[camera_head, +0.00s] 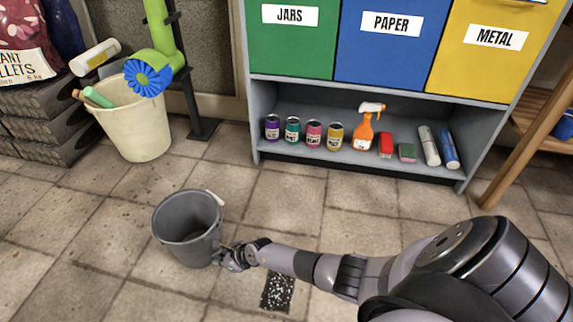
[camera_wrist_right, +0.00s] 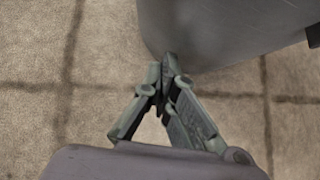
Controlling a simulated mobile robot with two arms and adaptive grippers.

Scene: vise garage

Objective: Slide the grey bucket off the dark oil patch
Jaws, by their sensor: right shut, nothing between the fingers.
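The grey bucket (camera_head: 187,228) stands upright on the tiled floor at the lower left of the head view, its handle lying at the rim. The dark oil patch (camera_head: 278,291) lies to its right, apart from it, partly hidden by my right arm. My right gripper (camera_head: 224,257) is shut and empty, at the lower right side of the bucket. In the right wrist view its closed fingertips (camera_wrist_right: 168,62) are at the bucket's wall (camera_wrist_right: 215,28); I cannot tell whether they touch. My left gripper is not in view.
A cream bin (camera_head: 134,128) with rolled items stands behind the bucket, beside a black stand foot (camera_head: 204,129). A grey shelf (camera_head: 350,169) with cans, a spray bottle and bins stands at the back. The floor left of the bucket (camera_head: 80,215) is clear.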

